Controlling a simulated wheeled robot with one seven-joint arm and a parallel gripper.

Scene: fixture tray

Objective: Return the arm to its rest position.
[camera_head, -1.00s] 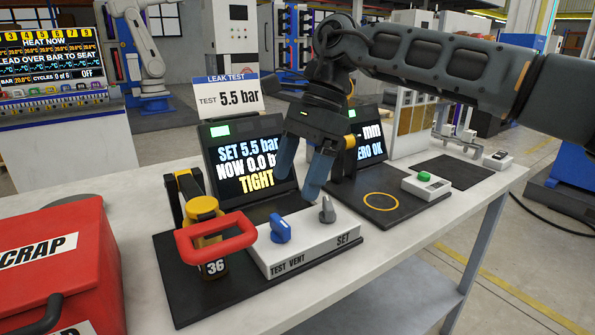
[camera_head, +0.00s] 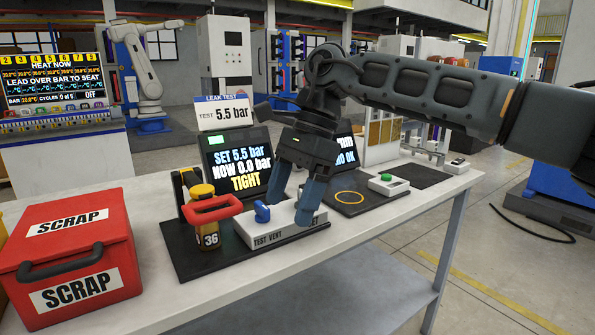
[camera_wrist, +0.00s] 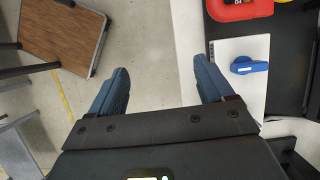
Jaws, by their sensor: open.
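My gripper (camera_head: 295,200) hangs fingers down in front of the leak-test station in the head view. Its two blue fingers are apart with nothing between them, as the wrist view (camera_wrist: 160,88) also shows. It covers part of the white control box (camera_head: 268,232) and hides the SET knob in the head view. The blue TEST VENT knob (camera_head: 262,211) shows left of the fingers; it is also in the wrist view (camera_wrist: 247,65). My arm reaches in from the right, bent at the elbow.
The leak-test screen (camera_head: 240,168) reads TIGHT. A part marked 36 (camera_head: 208,235) stands under a red clamp handle (camera_head: 212,208). A red SCRAP box (camera_head: 70,248) sits at the left. A black station with a yellow ring (camera_head: 349,198) lies right of the gripper. The bench front (camera_head: 370,235) is bare.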

